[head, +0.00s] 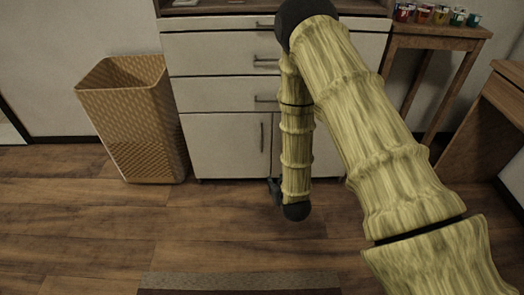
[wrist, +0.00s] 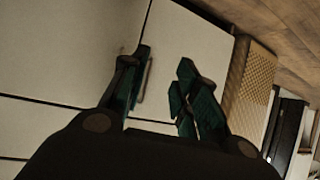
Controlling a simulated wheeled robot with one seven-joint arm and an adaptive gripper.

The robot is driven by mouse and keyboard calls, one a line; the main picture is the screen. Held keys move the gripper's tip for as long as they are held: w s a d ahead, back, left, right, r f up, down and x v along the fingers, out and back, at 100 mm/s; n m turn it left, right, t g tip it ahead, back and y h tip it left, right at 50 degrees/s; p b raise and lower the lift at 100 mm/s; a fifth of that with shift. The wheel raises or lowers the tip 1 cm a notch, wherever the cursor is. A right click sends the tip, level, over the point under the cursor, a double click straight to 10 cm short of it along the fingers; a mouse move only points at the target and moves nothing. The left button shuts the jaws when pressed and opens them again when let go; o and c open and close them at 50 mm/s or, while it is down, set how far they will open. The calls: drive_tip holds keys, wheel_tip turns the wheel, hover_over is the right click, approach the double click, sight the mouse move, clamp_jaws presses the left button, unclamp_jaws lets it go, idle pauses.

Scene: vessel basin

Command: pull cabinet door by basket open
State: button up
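The white cabinet door by the basket (head: 222,146) is the lower left door of the drawer unit and looks closed. Its slim vertical handle (head: 262,137) is near its right edge. In the wrist view the door (wrist: 190,38) fills the upper middle, and the handle (wrist: 146,80) shows beside my left finger, between the two fingers. My gripper (wrist: 165,58) is open, with its dark green fingers apart. In the head view my gripper (head: 274,190) is low in front of the doors, mostly hidden by my arm. Contact with the handle cannot be told.
The woven basket (head: 128,122) stands on the floor left of the cabinet; it also shows in the wrist view (wrist: 250,88). White drawers (head: 210,95) are above the doors. A wooden side table (head: 437,31) with small jars is at right.

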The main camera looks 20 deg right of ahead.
sight(262, 140)
drive_tip(key=w+t+b, duration=0.2)
drive_tip(key=w+b, duration=0.5)
drive_tip(key=w, duration=0.1)
drive_tip(key=w+d+t+b, duration=0.1)
drive_tip(key=w+t+b, duration=0.1)
drive_tip(key=w+b, duration=0.5)
drive_tip(key=w+d+t+b, duration=0.1)
drive_tip(key=w+t+b, duration=0.1)
drive_tip(key=w+b, duration=0.5)
drive_tip(key=shift+w+f+t+h+b, duration=0.15)
drive_tip(key=shift+w+f+h, duration=0.05)
drive_tip(key=shift+w, duration=0.45)
drive_tip(key=shift+w+f+t+h+b, duration=0.15)
drive_tip(key=shift+w+f+h, duration=0.05)
drive_tip(key=shift+w, duration=0.4)
drive_tip(key=shift+w+r, duration=0.1)
drive_tip(key=shift+w, duration=0.5)
drive_tip(key=shift+c, duration=0.3)
clamp_jaws()
